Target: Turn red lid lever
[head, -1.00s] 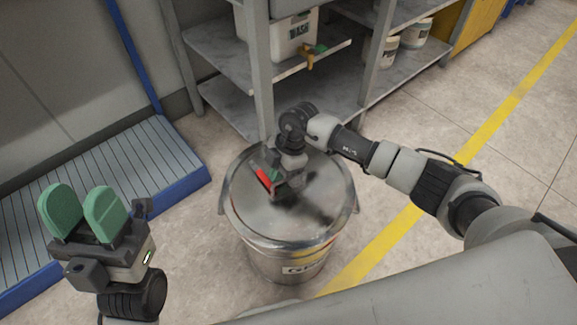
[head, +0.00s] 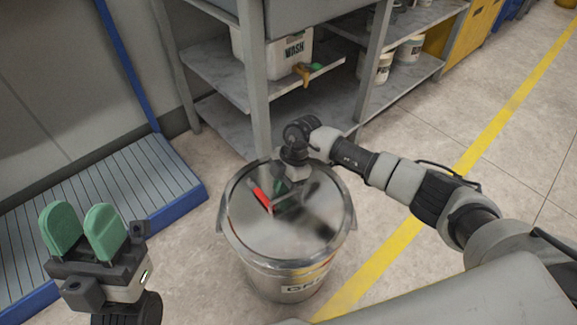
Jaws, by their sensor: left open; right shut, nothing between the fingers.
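A round metal drum (head: 290,275) with a shiny lid (head: 265,232) stands on the floor in the middle of the head view. The red lid lever (head: 262,200) sits on the far half of the lid, left of its middle. My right gripper (head: 282,187) is just right of the lever, low over the lid, pointing down. It is shut with nothing in it. Whether it touches the lever I cannot tell. My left gripper (head: 84,232), with green finger pads, is open and empty at the lower left, away from the drum.
A grey metal shelf (head: 218,70) stands behind the drum, holding a white WASH container (head: 284,47) with a tap and several tubs. A blue-edged ribbed platform (head: 125,185) lies at left. The floor to the right, with a yellow line (head: 490,140), is clear.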

